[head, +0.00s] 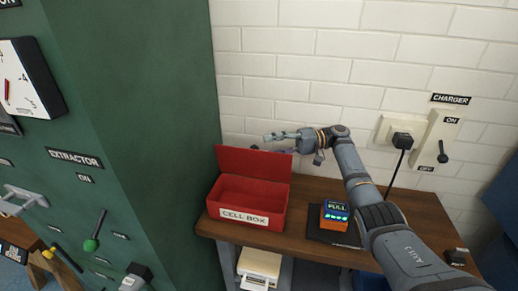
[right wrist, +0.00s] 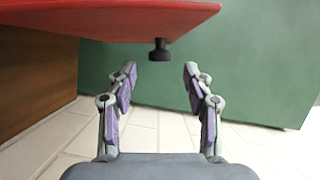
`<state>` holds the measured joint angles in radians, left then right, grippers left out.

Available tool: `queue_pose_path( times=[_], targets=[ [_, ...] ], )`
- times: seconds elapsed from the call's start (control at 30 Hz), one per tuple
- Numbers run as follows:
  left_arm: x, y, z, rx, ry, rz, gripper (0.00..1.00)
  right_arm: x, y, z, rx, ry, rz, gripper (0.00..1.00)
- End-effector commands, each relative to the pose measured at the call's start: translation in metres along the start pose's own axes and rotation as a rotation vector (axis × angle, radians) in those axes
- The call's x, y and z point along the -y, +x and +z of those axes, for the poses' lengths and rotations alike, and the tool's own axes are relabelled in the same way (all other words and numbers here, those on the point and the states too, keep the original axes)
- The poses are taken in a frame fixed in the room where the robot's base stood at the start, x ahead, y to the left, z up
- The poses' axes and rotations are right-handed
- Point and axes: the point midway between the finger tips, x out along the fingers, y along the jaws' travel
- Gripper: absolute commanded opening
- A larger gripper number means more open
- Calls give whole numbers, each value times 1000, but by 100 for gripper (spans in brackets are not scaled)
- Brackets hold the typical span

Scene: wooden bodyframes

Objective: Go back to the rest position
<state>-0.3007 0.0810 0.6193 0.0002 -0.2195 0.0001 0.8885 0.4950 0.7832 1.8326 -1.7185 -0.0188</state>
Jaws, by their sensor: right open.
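My right arm comes in from the right in the head view, over the wooden table (head: 410,213). Its right gripper (head: 268,137) is above and behind the raised lid of the red cell box (head: 250,237), pointing left. In the right wrist view the right gripper (right wrist: 160,72) is open, with nothing between its fingers. A red panel (right wrist: 150,20), apparently the lid, fills the top there, with a dark knob (right wrist: 159,50) just beyond the fingertips. I cannot tell whether they touch. My left gripper is not in view.
The open cell box looks empty inside. An orange and blue cell marked FULL (head: 335,215) sits on a black pad (head: 330,236) beneath my right arm. The charger switch (head: 442,140) and a plugged socket are on the white brick wall. A green wall (head: 130,80) stands left.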

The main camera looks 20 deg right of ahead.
Motion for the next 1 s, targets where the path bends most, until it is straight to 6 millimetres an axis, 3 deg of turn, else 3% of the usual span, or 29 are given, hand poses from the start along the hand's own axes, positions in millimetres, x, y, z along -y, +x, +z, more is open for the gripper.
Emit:
queue_pose_path(
  times=[0.2,0.67,1.0],
  targets=[
    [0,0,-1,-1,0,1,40,0,-19,0,0,0,-1,51],
    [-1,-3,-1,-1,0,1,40,3,-20,0,0,0,0,51],
    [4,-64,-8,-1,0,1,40,63,-24,-10,0,0,0,51]
  ],
)
